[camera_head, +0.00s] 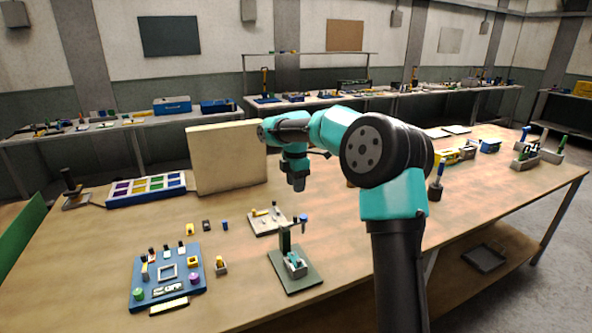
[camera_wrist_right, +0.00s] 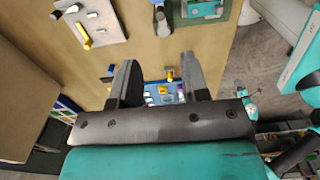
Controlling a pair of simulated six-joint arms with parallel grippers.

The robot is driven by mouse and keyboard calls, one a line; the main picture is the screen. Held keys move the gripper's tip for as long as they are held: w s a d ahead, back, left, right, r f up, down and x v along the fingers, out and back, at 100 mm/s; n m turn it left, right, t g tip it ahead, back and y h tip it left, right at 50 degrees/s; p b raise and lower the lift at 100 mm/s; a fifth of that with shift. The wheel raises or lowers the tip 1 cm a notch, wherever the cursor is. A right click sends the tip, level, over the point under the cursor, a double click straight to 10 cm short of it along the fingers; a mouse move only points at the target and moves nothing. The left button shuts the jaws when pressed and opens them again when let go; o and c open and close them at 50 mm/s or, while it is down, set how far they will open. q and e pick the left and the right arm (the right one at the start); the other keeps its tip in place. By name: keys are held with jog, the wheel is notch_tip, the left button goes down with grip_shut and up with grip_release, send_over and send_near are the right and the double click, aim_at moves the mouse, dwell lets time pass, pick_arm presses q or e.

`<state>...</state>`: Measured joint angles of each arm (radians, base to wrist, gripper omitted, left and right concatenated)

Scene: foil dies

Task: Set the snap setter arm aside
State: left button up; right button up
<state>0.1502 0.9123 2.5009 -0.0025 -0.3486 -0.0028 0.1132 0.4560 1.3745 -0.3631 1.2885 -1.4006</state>
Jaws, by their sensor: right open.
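A small press-like setter stands on a dark green base plate (camera_head: 303,278) near the table's middle. I cannot tell for sure which piece is the snap setter arm. My right gripper (camera_head: 299,186) hangs above and behind the setter, pointing down and apart from it. In the right wrist view its two dark fingers (camera_wrist_right: 157,68) are spread with nothing held between them. My left gripper is out of view.
A blue board (camera_head: 143,295) with knobs and small parts lies left of the setter. A pale plate (camera_head: 256,224) with small pieces lies behind it. A beige panel (camera_head: 226,160) stands at the back, beside a tray of coloured squares (camera_head: 117,199). Bare tabletop lies right of the setter.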

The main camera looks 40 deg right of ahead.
jog(key=shift+r, duration=2.3)
jog(key=shift+f, duration=0.1)
